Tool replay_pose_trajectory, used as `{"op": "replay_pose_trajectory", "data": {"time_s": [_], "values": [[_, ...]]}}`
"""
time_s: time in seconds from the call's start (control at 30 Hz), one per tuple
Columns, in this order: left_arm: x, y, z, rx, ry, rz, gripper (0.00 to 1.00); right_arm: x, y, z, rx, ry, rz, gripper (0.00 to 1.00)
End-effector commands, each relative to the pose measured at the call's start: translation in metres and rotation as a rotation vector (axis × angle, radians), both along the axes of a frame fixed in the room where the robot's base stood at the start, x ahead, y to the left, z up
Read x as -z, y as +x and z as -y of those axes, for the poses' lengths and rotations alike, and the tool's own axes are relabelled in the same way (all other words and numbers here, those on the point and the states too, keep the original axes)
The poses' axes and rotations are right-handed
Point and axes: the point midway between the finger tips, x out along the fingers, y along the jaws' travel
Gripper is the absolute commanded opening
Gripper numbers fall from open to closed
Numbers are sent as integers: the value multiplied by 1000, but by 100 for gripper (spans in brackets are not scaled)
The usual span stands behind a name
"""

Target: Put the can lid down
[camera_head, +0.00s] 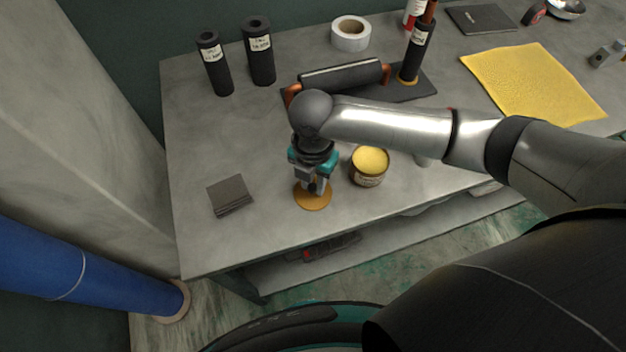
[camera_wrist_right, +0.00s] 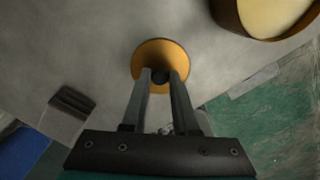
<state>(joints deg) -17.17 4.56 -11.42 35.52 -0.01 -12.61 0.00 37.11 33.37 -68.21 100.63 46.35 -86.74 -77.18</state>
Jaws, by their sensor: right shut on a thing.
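The can lid (camera_head: 313,200) is a round orange-gold disc at the front of the grey workbench. In the right wrist view the lid (camera_wrist_right: 161,48) lies flat under my fingertips, with a dark knob at its middle. My right gripper (camera_head: 314,188) points down and is shut on the lid by this knob. The lid is at or very near the bench top; I cannot tell whether it touches. The open can (camera_head: 369,167) with pale yellow contents stands just right of the lid, and its rim also shows in the right wrist view (camera_wrist_right: 236,22). My left gripper is not in view.
A stack of dark square pads (camera_head: 230,195) lies left of the lid. Two black cylinders (camera_head: 259,52), a tape roll (camera_head: 350,34) and a dark tray (camera_head: 412,88) stand behind. A yellow cloth (camera_head: 530,84) lies at right. The bench's front edge is close.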

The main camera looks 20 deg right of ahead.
Motion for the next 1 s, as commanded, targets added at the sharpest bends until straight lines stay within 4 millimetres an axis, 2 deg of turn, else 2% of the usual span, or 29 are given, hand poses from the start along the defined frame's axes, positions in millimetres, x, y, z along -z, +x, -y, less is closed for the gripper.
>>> {"op": "replay_pose_trajectory", "data": {"time_s": [0.17, 0.2, 0.47, 0.77, 0.87, 1.0], "values": [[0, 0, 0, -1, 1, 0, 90, 2, 0, 0, 0, 0, 0, 0], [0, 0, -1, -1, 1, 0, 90, 3, 0, 0, 0, 0, 0, 29], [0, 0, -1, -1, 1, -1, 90, 2, 0, 0, 0, 0, 0, 58], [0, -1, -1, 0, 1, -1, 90, -1, 0, 0, 0, 0, 1, 58], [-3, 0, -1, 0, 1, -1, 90, -12, 1, 0, 0, 1, 4, 58], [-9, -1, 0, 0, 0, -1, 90, -40, 2, 0, 0, 1, 5, 58]]}}
